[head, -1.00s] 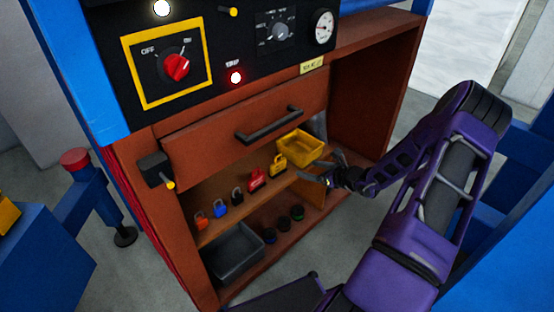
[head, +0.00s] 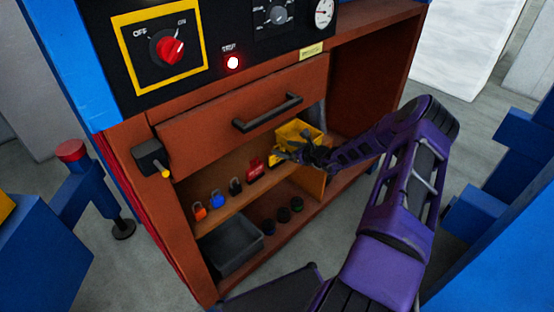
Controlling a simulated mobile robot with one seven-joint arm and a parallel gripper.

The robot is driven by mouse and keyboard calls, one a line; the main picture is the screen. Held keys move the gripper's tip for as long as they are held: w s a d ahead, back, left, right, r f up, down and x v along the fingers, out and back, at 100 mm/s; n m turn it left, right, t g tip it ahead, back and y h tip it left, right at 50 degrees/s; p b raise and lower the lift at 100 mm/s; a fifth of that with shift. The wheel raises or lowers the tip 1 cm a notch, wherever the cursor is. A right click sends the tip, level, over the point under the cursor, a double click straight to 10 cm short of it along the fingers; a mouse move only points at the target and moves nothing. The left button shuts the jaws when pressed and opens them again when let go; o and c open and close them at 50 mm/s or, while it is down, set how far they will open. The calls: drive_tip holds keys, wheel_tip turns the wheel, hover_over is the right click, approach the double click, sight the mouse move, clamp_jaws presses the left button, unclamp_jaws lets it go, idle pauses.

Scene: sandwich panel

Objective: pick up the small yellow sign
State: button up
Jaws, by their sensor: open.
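A small yellow lock-shaped piece (head: 272,161) stands on the upper shelf and is mostly hidden by my gripper. A small yellow label plate (head: 311,50) is on the cabinet under the gauge; I cannot tell which of these the task calls the sign. My gripper (head: 279,151) is open, its fingers pointing left, in front of the yellow tray and over the lock-shaped piece in the picture. Whether the fingers touch it cannot be seen.
Red (head: 255,169), black, blue and orange padlocks line the shelf to the left. The drawer handle (head: 267,113) is above. A grey bin (head: 232,247) and dark round pieces (head: 283,215) lie below.

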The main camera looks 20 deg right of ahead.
sight(277, 146)
drive_tip(key=x, duration=0.4)
drive_tip(key=shift+w+a+f+b, duration=0.15)
drive_tip(key=shift+a+f+b, duration=0.15)
drive_tip(key=shift+b, duration=0.05)
drive_tip(key=shift+c, duration=0.2)
clamp_jaws()
